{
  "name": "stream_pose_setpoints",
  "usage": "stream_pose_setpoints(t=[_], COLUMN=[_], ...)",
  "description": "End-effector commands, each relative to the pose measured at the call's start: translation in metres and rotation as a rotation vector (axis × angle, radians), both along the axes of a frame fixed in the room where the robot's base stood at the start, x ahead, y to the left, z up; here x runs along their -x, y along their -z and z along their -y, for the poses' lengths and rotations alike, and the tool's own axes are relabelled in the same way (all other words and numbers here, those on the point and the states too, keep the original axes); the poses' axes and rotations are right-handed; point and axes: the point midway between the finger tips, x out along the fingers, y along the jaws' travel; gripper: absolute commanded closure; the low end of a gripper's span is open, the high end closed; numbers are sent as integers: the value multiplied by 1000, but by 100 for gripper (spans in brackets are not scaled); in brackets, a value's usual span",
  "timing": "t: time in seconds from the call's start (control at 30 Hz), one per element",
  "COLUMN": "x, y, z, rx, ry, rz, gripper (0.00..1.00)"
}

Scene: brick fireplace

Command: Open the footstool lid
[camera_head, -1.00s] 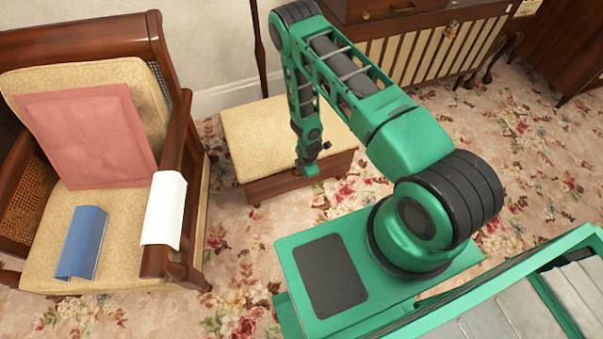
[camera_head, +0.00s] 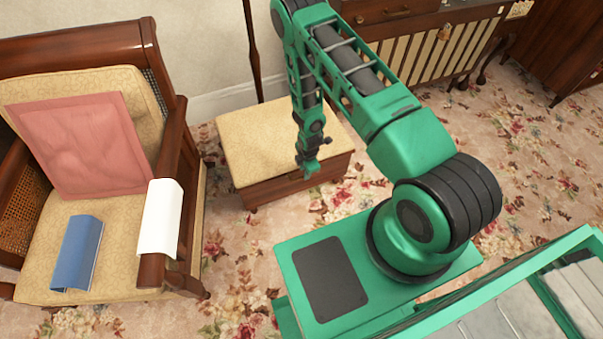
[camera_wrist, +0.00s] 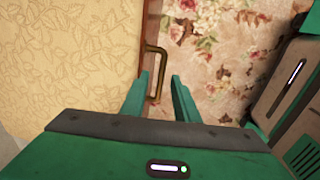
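The footstool (camera_head: 290,187) is a low wooden box standing on the carpet beside the armchair. Its cushioned cream lid (camera_head: 250,145) is down. A brass handle (camera_wrist: 158,72) sticks out from the footstool's wooden edge in the wrist view. My gripper (camera_wrist: 160,83) is open, its two green fingers apart on either side of the handle's near end. I cannot tell whether a finger touches it. In the head view my gripper (camera_head: 309,172) hangs at the footstool's front edge, and the handle is hidden there.
The wooden armchair (camera_head: 177,150) stands close on the left, with a red cloth (camera_head: 85,145), a blue book-like item (camera_head: 78,252) and a white cover (camera_head: 160,218). A wooden cabinet (camera_head: 400,45) stands behind. Floral carpet (camera_head: 530,165) is clear on the right.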

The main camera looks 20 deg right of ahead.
Motion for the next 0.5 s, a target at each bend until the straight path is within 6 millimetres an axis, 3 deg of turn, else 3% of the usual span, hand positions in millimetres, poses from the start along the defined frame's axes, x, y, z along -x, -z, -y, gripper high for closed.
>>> stream_pose_setpoints(t=[0.3, 0.5], x=[6, 10], y=[-55, -81], z=[0, 0], rx=[1, 1], ry=[0, -1], rz=[2, 0], gripper=[72, 72])
